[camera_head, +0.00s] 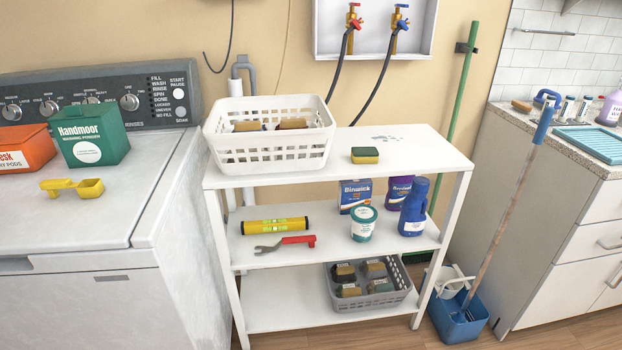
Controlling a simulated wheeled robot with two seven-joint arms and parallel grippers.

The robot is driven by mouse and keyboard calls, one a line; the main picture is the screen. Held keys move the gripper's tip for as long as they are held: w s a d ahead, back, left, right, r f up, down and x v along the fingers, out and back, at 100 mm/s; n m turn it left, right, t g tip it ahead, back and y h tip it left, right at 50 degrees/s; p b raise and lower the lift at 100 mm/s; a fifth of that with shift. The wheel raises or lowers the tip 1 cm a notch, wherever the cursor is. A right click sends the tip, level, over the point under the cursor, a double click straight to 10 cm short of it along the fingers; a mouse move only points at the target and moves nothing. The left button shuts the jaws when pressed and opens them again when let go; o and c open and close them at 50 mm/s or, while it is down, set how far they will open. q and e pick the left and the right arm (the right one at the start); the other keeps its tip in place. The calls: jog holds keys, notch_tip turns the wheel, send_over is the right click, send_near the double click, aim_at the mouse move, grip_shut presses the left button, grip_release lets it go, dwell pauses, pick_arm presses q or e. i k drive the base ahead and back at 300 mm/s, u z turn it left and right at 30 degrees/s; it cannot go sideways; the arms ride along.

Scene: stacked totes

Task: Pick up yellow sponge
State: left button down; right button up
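A small yellow sponge (365,155) with a dark green top layer lies flat on the top shelf of the white shelf unit (408,148). It sits to the right of the white basket, apart from it, with bare shelf around it. Neither of my grippers shows in the head view.
A white basket (268,157) holding brown items stands on the top shelf's left. Bottles, boxes and a red-handled wrench (285,244) are on the middle shelf. A grey crate (371,297) is below. A washing machine (75,225) stands left; a mop leans right.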

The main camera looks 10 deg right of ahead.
aim_at(360, 154)
jog(key=u, duration=0.6)
jog(key=k, duration=0.15)
jog(key=z, duration=1.35)
jog(key=i, duration=0.8)
jog(key=z, duration=0.05)
